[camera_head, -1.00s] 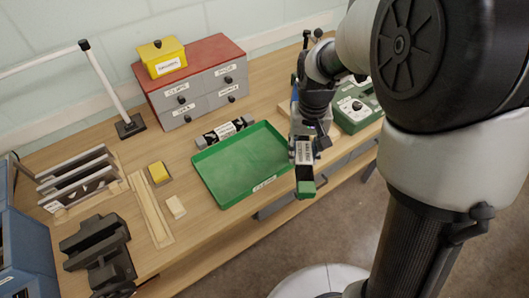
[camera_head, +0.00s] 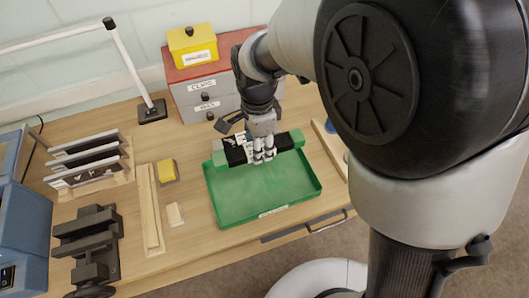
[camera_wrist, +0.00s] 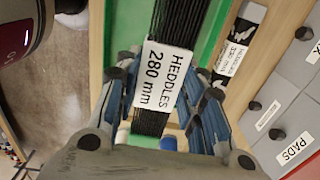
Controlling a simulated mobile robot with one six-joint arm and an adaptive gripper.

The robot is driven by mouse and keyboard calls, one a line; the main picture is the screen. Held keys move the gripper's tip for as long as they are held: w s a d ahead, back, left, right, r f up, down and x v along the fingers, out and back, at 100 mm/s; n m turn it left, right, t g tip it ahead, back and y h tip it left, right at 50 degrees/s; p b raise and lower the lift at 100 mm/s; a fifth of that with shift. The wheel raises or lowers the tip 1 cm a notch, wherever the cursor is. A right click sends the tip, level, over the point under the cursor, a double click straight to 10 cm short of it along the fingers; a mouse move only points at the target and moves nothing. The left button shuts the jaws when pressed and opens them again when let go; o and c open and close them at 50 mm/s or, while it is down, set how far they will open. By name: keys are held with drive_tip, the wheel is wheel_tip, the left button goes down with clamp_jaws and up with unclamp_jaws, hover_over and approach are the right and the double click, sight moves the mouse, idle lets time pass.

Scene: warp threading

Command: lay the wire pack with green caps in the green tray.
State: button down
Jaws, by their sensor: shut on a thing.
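My gripper (camera_head: 264,154) is shut on the wire pack with green caps (camera_head: 235,154), a black bundle held crosswise with a green cap at each end. In the wrist view the pack (camera_wrist: 176,22) sits between the fingers, with its white label "HEDDLES 280 mm" facing the camera. The green tray (camera_head: 262,196) lies on the bench, and its visible floor is empty. The pack is over the tray's back part, near the back rim. I cannot tell whether it touches the tray. The tray (camera_wrist: 122,30) also shows behind the pack in the wrist view.
Another pack (camera_wrist: 240,45), with a white label, lies just outside the tray. Grey drawers (camera_head: 190,97) with a red top stand behind, bearing a yellow box (camera_head: 192,52). A yellow block (camera_head: 166,171), a wooden strip (camera_head: 149,208) and a dark vise (camera_head: 90,245) are left of the tray.

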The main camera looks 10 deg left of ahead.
sight(260, 181)
wheel_tip(260, 181, down, 17)
drive_tip(key=b, duration=0.4)
drive_tip(key=shift+r+b, duration=0.15)
drive_tip(key=shift+b, duration=0.2)
drive_tip(key=c, duration=1.1)
unclamp_jaws()
drive_tip(key=shift+o, duration=0.2)
wheel_tip(260, 181, up, 12)
drive_tip(key=p, duration=0.3)
drive_tip(key=shift+p, duration=0.35)
drive_tip(key=shift+d, duration=0.1)
